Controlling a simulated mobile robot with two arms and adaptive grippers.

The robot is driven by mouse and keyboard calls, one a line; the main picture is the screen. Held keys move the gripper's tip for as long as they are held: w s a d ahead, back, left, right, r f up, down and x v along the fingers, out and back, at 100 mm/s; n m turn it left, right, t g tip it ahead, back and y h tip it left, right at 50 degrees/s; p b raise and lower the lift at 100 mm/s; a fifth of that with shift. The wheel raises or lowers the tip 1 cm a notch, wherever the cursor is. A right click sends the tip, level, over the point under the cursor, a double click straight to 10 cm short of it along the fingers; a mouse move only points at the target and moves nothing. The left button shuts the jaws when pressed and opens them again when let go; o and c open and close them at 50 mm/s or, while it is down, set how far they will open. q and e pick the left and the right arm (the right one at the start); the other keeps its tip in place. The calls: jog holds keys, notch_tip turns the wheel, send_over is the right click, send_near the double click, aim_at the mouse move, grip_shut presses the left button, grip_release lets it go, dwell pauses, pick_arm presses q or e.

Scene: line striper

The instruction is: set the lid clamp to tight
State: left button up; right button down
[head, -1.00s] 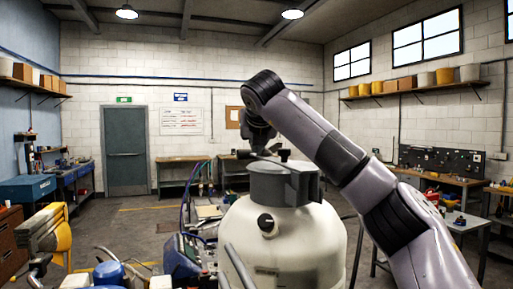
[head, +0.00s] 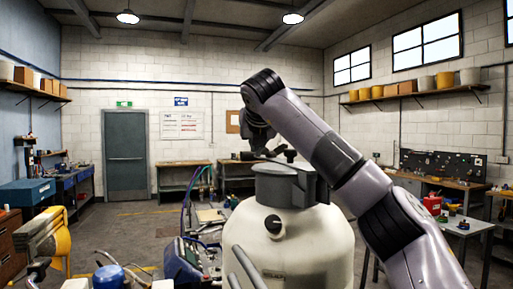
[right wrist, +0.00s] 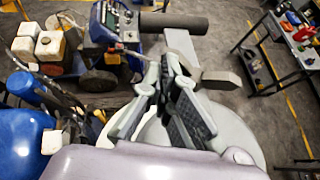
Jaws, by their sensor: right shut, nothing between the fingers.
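The cream tank (head: 300,243) stands upright in the middle of the head view, with a grey lid (head: 284,187) on top and a dark knob (head: 273,224) on its front. The lid clamp's dark handle (head: 247,155) sticks out to the left above the lid. In the right wrist view the clamp shows as a black grip (right wrist: 175,21) on a grey arm (right wrist: 181,47). My right gripper (right wrist: 166,72) is shut and empty, just above the lid beside the clamp arm; I cannot tell whether it touches. It also shows in the head view (head: 262,148). My left gripper is out of view.
A blue control box (right wrist: 113,22) and hoses stand left of the tank. A red can (head: 432,204) stands on the right-hand bench. Shelves and workbenches line the walls. Open floor lies behind the tank on the left.

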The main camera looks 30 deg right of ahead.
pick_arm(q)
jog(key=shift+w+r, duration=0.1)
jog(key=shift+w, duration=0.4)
pick_arm(e)
jog(key=shift+w+d, duration=0.15)
jog(key=shift+w, duration=1)
jog(key=shift+w+d, duration=0.1)
jog(key=shift+w, duration=0.1)
dwell(0.3)
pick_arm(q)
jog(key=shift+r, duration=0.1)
